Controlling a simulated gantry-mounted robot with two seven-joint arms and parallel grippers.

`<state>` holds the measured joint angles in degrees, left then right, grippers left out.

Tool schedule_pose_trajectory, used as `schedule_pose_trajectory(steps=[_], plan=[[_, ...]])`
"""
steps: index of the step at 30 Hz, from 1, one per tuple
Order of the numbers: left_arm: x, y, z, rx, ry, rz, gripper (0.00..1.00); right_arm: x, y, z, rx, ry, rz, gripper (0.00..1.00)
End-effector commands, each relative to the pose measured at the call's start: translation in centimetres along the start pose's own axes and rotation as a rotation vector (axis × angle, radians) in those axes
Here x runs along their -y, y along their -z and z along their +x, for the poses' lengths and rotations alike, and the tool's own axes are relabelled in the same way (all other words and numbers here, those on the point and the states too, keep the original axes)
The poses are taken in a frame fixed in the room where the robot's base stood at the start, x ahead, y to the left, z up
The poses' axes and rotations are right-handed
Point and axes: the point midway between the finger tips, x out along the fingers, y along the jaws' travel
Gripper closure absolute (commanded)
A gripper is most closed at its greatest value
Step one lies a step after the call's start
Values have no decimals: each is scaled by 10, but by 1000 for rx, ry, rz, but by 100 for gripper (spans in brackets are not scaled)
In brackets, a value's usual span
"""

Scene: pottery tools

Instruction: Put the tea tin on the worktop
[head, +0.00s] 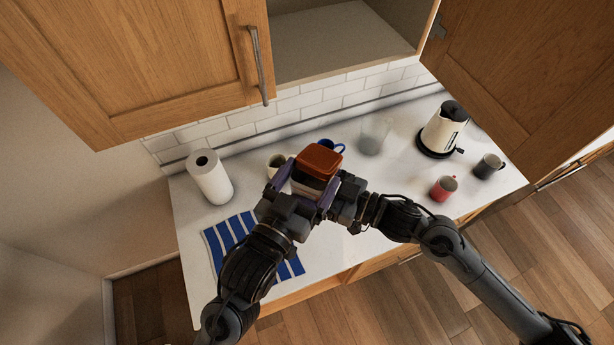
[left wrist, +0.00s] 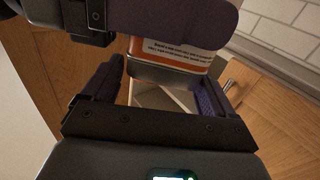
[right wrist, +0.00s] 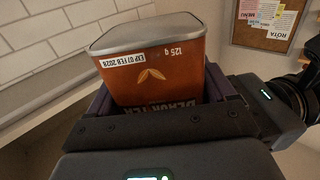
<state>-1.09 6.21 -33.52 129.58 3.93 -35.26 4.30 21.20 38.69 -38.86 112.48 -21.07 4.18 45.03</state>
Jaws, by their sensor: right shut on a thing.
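The tea tin (head: 319,162) is orange-brown with a silver lid and a printed label. It is held above the worktop (head: 390,187) in front of me. In the right wrist view the tin (right wrist: 155,70) sits between the fingers of my right gripper (right wrist: 165,100), which is shut on it. My left gripper (head: 306,190) is close beside the tin in the head view. In the left wrist view its fingers (left wrist: 158,95) stand apart, with the tin's silver end (left wrist: 165,75) just beyond or between them; I cannot tell whether they touch it.
A paper towel roll (head: 209,177) and a blue-striped cloth (head: 236,236) are on the left. A glass (head: 374,136), a kettle (head: 443,130), a red mug (head: 443,188) and a dark mug (head: 488,166) are on the right. A blue mug (head: 328,146) is behind the tin. An open cupboard (head: 340,40) hangs above.

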Motion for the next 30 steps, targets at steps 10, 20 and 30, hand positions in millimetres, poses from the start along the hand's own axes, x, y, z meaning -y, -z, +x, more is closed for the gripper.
schedule_pose_trajectory(steps=[10,20,30], plan=[[-4,-3,-1,8,-9,0,0,2,4,2,-9,6,-3,77],[-2,-3,-32,7,-5,0,0,1,3,1,-7,3,-3,77],[-1,-2,-69,5,-4,1,0,0,3,0,-7,3,-3,85]])
